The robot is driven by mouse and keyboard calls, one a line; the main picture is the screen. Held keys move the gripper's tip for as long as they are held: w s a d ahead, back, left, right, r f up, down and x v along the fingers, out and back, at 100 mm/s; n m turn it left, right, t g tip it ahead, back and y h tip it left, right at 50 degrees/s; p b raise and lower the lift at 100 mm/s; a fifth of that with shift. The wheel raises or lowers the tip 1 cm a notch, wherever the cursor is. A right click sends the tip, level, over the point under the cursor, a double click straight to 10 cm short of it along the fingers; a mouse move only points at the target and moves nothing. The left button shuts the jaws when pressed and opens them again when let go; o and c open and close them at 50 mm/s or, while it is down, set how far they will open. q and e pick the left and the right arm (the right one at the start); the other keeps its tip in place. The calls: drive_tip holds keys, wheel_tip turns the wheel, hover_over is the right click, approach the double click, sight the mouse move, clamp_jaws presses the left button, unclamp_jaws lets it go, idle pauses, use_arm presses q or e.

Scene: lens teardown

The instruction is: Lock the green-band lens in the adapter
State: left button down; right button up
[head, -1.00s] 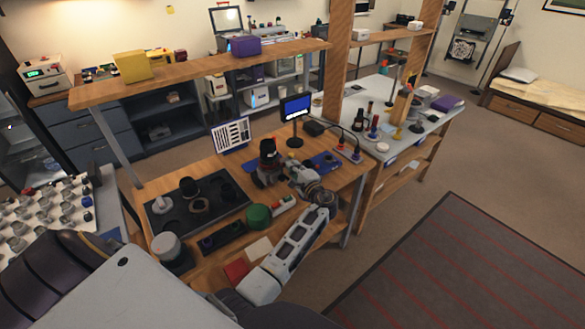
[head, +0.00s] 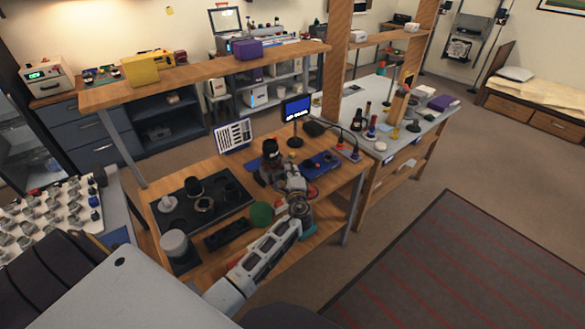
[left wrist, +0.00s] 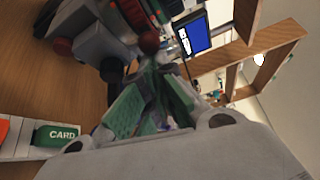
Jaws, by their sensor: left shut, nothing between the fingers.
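A dark upright lens-like body (head: 270,149) stands on a grey and black fixture on the workbench in the head view. I cannot make out a green band on it, and I cannot tell adapter from lens there. In the left wrist view the fixture (left wrist: 92,48) shows close up, with a red knob (left wrist: 63,46), a dark red ball (left wrist: 149,42) and a ribbed black part above. My left gripper (left wrist: 150,90), with green finger pads, is shut and empty just in front of the fixture; contact is unclear. It is small in the head view (head: 280,178). My right gripper is out of view.
A dark tray (head: 170,228) with black round parts lies left on the bench. A small monitor (head: 297,109) and a blue mat (head: 326,160) are behind and right.

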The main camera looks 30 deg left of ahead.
use_arm(q)
drive_tip(key=shift+s+a+m+t+h, duration=0.2)
drive_tip(key=shift+s+m+t+h, duration=0.6)
drive_tip(key=shift+h, duration=0.45)
drive_tip(key=shift+s+a+m+t+h, duration=0.2)
drive_tip(key=shift+s+m+t+h, duration=0.3)
drive_tip(key=shift+s+m+h, duration=0.5)
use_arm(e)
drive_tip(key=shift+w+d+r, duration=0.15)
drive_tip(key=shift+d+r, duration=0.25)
use_arm(q)
drive_tip(key=shift+w+d+f+h, duration=0.1)
drive_tip(key=shift+w+h, duration=0.15)
drive_tip(key=shift+w, duration=0.15)
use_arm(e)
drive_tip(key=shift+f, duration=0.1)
